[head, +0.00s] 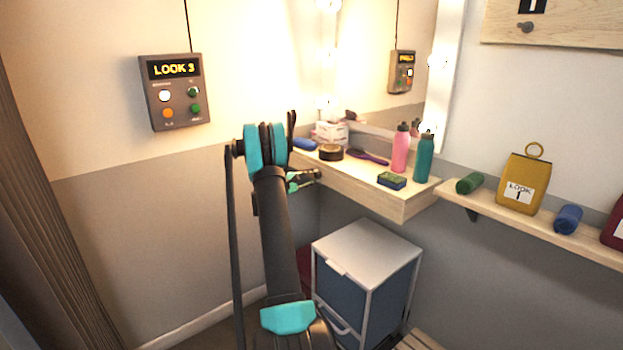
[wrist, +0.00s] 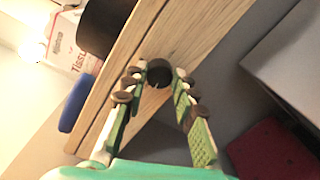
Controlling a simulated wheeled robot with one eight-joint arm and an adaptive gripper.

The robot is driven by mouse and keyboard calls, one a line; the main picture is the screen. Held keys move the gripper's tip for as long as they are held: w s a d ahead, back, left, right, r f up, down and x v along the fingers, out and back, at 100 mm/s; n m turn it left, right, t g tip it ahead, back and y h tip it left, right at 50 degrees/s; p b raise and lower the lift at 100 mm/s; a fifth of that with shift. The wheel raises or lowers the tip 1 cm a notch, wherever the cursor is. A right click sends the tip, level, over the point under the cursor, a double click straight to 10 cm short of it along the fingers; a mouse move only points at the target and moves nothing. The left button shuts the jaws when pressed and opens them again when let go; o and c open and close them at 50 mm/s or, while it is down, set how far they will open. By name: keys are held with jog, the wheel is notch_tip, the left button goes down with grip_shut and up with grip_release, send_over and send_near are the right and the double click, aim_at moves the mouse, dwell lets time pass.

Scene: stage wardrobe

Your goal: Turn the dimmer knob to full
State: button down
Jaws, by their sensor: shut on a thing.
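The dimmer knob (wrist: 159,72) is a small round black knob on the front edge of the wooden dressing counter (wrist: 212,42) in the wrist view. My gripper (wrist: 161,77) has its green padded fingers on either side of the knob and is shut on it. The knob's setting is not clear to me. In the head view my gripper (head: 303,180) is at the left end of the counter (head: 375,197). My arm partly hides that end, and I cannot make out the knob there.
Pink (head: 401,150) and teal (head: 424,158) bottles stand further right. A drawer unit (head: 365,250) stands below. A LOOK 3 panel (head: 174,92) hangs left.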

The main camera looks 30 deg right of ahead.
jog(key=shift+m, duration=1.1)
jog(key=c, duration=1.2)
grip_release()
jog(key=a, duration=0.8)
jog(key=s+a, duration=0.1)
jog(key=a, duration=0.3)
jog(key=shift+a+r, duration=0.2)
jog(key=shift+r, duration=0.15)
